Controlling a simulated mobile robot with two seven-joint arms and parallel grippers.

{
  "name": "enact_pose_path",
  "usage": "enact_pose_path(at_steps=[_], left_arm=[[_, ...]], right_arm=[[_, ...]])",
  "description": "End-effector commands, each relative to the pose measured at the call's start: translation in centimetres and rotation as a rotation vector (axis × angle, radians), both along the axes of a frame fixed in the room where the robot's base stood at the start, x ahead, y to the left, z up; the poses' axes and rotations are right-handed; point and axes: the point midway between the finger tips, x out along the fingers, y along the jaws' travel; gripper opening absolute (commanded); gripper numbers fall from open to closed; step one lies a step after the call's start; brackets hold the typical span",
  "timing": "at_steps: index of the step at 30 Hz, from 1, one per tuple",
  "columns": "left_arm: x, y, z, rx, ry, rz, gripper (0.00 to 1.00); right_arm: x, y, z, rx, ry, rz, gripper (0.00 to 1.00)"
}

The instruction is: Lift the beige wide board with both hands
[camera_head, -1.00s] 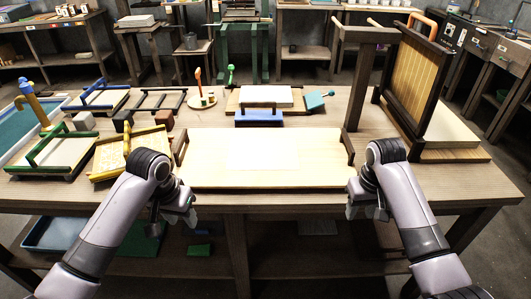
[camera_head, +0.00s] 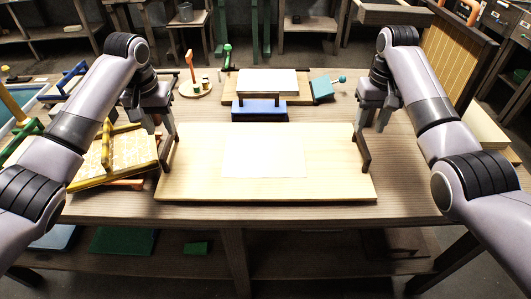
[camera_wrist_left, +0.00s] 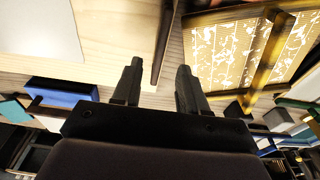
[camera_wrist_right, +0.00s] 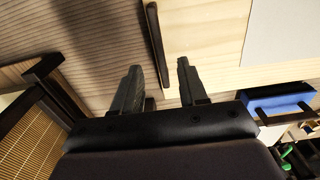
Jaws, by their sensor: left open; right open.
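The beige wide board (camera_head: 330,180) lies flat on the wooden table, with a pale sheet (camera_head: 263,156) on its middle. It has a dark handle at each short end: the left handle (camera_head: 169,149) and the right handle (camera_head: 362,150). My left gripper (camera_head: 155,124) is open above the left handle's far end. In the left wrist view the left handle (camera_wrist_left: 163,45) lines up between its fingers. My right gripper (camera_head: 372,126) is open above the right handle's far end. In the right wrist view the right handle (camera_wrist_right: 156,45) lies ahead between its fingers. Neither gripper clearly touches a handle.
A yellow patterned frame (camera_head: 120,157) lies close left of the board. A blue block (camera_head: 259,110) sits just behind it, with a teal block (camera_head: 321,90) further back. A tall slatted frame (camera_head: 455,60) stands at the right.

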Motion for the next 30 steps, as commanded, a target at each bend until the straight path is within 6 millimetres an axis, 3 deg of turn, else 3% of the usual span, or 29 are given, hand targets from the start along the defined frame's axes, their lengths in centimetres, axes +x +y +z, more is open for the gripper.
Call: enact_pose_path(at_steps=[5, 18, 30], left_arm=[[0.1, 0.0, -0.8, 0.0, 0.002, 0.0, 0.43], [0.7, 0.0, -6.4, 0.0, 0.002, 0.0, 0.43], [0.8, 0.0, -7.2, 0.0, 0.0, -0.001, 0.43]], right_arm=[[0.0, 0.0, -0.8, 0.0, 0.003, 0.0, 0.43], [0.0, 0.0, -6.5, 0.0, 0.002, 0.0, 0.43], [0.0, 0.0, -7.2, 0.0, -0.001, 0.0, 0.43]])
